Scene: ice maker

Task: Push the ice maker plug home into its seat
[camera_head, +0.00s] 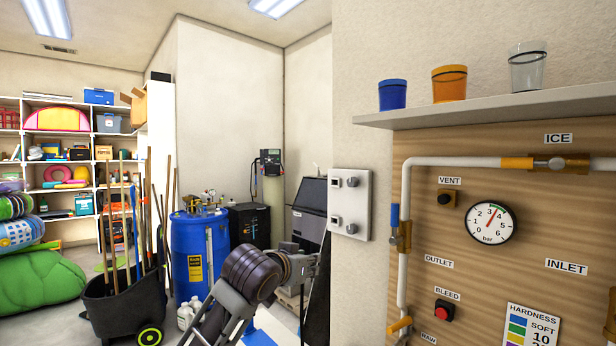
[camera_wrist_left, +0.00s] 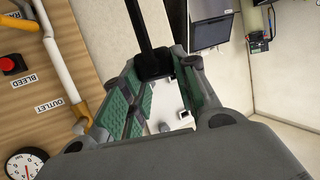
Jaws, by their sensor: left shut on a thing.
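My left gripper (camera_head: 312,264) reaches up from the bottom of the head view, below and left of a white wall plate (camera_head: 362,212). In the left wrist view its green-padded fingers (camera_wrist_left: 155,85) are closed on a black plug (camera_wrist_left: 153,65), from which a thick black cord (camera_wrist_left: 138,22) runs to the top edge. In the head view a dark strip (camera_head: 319,300), apparently the cord, hangs below the gripper. The plate carries grey round fittings and small dark-marked squares. Part of it shows beyond the fingers in the wrist view (camera_wrist_left: 170,102). The plug's front is hidden. My right gripper is out of view.
A dark-fronted ice maker (camera_head: 308,215) stands behind my gripper. A wooden panel (camera_head: 450,260) with pipes, gauge and red button is at the right, below a shelf (camera_head: 490,105) with cups. A blue barrel (camera_head: 200,250) and black cart (camera_head: 122,300) stand at the left.

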